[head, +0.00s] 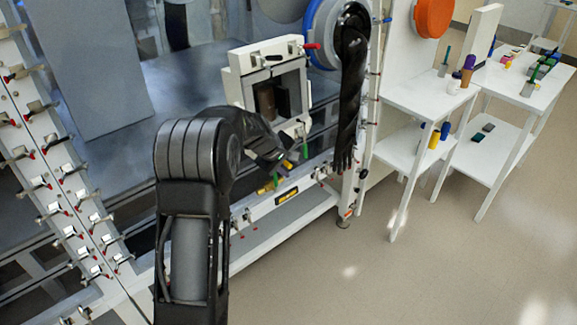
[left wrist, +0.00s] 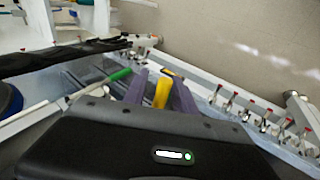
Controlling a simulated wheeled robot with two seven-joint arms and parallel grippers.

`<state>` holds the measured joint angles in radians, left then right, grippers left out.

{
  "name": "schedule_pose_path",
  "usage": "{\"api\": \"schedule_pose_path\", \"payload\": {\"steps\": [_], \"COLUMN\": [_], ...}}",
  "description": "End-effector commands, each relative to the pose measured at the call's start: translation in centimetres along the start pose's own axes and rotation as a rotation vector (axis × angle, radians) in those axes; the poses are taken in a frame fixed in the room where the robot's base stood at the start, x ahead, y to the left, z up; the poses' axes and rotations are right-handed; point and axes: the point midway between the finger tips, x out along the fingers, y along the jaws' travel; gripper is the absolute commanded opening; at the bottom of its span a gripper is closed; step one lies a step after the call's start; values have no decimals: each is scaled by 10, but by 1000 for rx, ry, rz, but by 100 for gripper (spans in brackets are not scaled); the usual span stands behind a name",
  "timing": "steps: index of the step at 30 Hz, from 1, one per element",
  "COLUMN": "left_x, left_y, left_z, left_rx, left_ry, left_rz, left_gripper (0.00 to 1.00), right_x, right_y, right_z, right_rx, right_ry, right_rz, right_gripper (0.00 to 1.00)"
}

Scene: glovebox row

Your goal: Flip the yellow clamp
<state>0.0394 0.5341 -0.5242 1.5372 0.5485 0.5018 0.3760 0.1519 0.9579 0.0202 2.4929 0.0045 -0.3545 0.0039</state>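The yellow clamp (head: 288,164) shows in the head view as a small yellow tip at my left gripper (head: 279,161), in front of the glovebox's lower frame. In the left wrist view its yellow handle (left wrist: 162,93) stands between the two purple-grey fingers of my left gripper (left wrist: 161,88). The fingers look spread, one on each side of the handle. I cannot tell whether either touches it. The clamp's base is hidden by the gripper. My right gripper is not in view.
A green handle (left wrist: 119,74) is close beside the left gripper. A small white-framed door (head: 240,58) is above, and a black glove (head: 350,90) hangs to its right. Rows of small red-tipped clamps (head: 65,170) line the left panel. White tables (head: 425,95) stand right; the floor is clear.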

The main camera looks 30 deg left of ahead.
Motion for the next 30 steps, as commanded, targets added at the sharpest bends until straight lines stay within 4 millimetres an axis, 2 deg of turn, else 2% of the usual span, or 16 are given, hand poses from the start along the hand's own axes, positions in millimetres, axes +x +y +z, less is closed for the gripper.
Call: {"api": "schedule_pose_path", "payload": {"steps": [11,14,24,30], "left_x": [-5,-15,-68,-78], "left_y": [1,1,1,0], "left_z": [0,0,0,0], "left_rx": [1,1,1,0], "left_ry": [1,0,0,0], "left_rz": [1,2,3,-1], "left_gripper": [35,35,35,35], "right_x": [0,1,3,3], "right_y": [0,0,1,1], "right_z": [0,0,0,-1], "right_rx": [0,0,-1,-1], "right_ry": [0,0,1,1], "right_rz": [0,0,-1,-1], "right_gripper": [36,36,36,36]}}
